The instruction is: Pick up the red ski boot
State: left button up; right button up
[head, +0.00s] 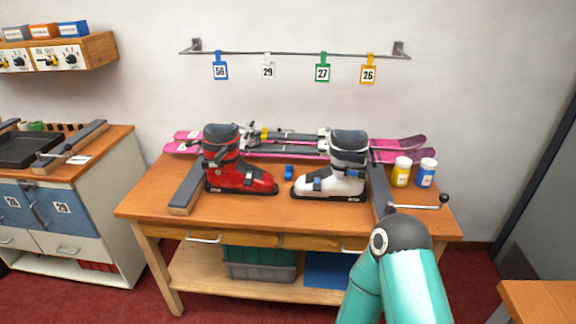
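The red ski boot (240,179) stands upright on the wooden bench, left of centre, with its toe pointing right. It has a black cuff and sole. A white ski boot (331,183) with a dark cuff stands to its right, toe pointing left. A small blue item (288,172) lies between them. Neither gripper is in view. Only a teal link and dark joint of my arm show at the lower right, in front of the bench.
Pink skis (402,144) lie behind the boots. Grey-topped wooden supports (187,188) flank them. Yellow-labelled (401,175) and blue-labelled (426,177) jars stand at right, near a crank handle (443,201). Numbered tags hang from a wall rail (300,53). The bench front (240,220) is clear.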

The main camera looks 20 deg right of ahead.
aim_at(229, 179)
jog(key=z, duration=0.35)
jog(key=i, duration=1.05)
jog(key=u, duration=0.05)
